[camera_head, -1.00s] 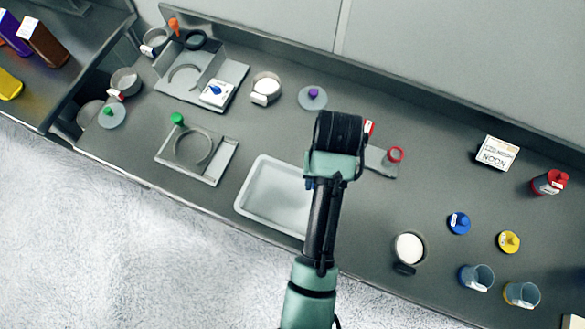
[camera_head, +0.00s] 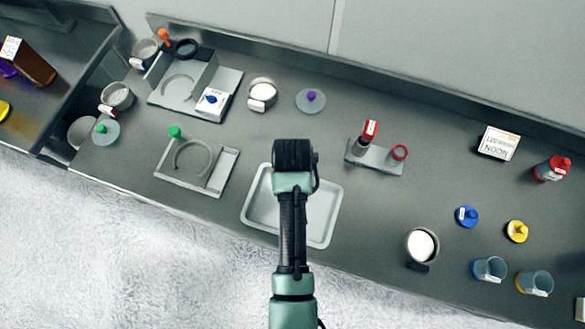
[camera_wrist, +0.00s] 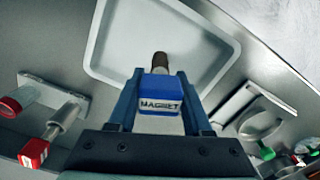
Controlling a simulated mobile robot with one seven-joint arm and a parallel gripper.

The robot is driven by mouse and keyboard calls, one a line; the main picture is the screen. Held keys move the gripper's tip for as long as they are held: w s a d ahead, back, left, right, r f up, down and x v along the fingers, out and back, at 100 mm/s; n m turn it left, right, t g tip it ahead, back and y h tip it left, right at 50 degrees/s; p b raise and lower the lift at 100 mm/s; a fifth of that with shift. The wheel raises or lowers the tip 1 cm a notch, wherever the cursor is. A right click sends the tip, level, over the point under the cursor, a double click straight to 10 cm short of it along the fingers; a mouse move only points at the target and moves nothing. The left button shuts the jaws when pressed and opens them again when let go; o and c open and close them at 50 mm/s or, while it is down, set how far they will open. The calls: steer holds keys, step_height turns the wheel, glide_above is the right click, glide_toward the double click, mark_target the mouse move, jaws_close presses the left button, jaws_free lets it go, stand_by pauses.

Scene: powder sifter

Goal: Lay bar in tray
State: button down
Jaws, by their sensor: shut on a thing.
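The bar is a blue block labelled MAGNET (camera_wrist: 160,98) with a dark rod (camera_wrist: 160,62) at its far end in the wrist view. My gripper (camera_wrist: 160,82) is shut on the blue block, one finger on each side. The pale shallow tray (camera_wrist: 118,45) lies beyond the bar in the wrist view, and the rod's end shows against its floor. In the head view my arm crosses the tray (camera_head: 322,212) and hides its middle, my fingers and the bar. I cannot tell how high the bar is above the tray.
A grey holder (camera_head: 380,163) with a red-topped item and a red ring stands right of the tray. A grey plate with a ring (camera_head: 215,177) lies to its left. A cup of white powder (camera_head: 421,243) stands farther right. Bare bench lies behind the tray.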

steer(key=shift+f, duration=0.35)
steer(key=shift+f, duration=0.1)
steer(key=shift+c, duration=1.6)
jaws_free()
step_height(320, 180, up, 12)
steer(key=shift+r, duration=0.15)
steer(key=shift+w, duration=0.1)
